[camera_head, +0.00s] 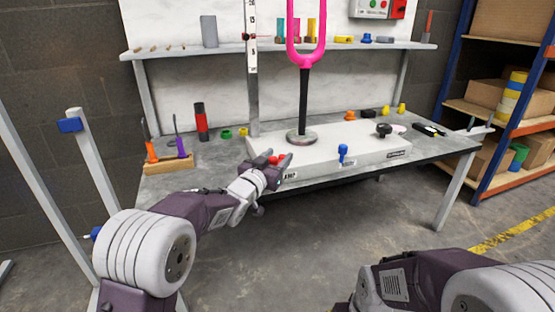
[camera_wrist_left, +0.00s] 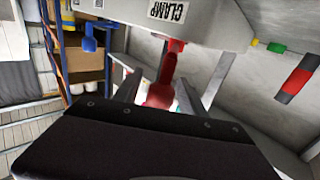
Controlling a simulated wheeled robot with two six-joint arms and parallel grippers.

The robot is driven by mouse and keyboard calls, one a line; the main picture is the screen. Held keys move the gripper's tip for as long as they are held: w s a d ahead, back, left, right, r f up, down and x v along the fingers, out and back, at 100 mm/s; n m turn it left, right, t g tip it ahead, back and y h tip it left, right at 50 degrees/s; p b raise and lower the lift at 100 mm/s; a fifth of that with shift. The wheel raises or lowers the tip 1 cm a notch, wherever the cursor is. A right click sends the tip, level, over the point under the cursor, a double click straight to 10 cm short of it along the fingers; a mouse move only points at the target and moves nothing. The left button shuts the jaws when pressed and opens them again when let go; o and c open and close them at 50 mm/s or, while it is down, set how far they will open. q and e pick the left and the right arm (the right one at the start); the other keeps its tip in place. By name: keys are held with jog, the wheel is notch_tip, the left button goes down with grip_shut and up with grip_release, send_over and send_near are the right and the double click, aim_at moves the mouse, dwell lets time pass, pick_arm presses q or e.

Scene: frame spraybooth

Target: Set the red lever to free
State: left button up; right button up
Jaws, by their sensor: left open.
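The red lever (camera_head: 272,159) sits at the front left corner of a white platform on the bench, by a label reading CLAMP (camera_wrist_left: 167,11). My left gripper (camera_head: 276,164) is open at this corner and partly hides the lever in the head view. In the left wrist view the red lever (camera_wrist_left: 160,94) shows between the two spread fingers, with a gap to each; I see no grip on it. Which setting the lever points to cannot be read. My right arm is at the lower right, its gripper out of view.
A blue lever (camera_head: 343,151) stands at the platform's front edge, right of the red one. A pink fork (camera_head: 306,50) rises from a black post on the platform (camera_head: 350,140). A wooden tool holder (camera_head: 168,163) and a red-black cylinder (camera_head: 201,121) stand left on the bench.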

pick_arm(q)
grip_shut()
dwell(1.3)
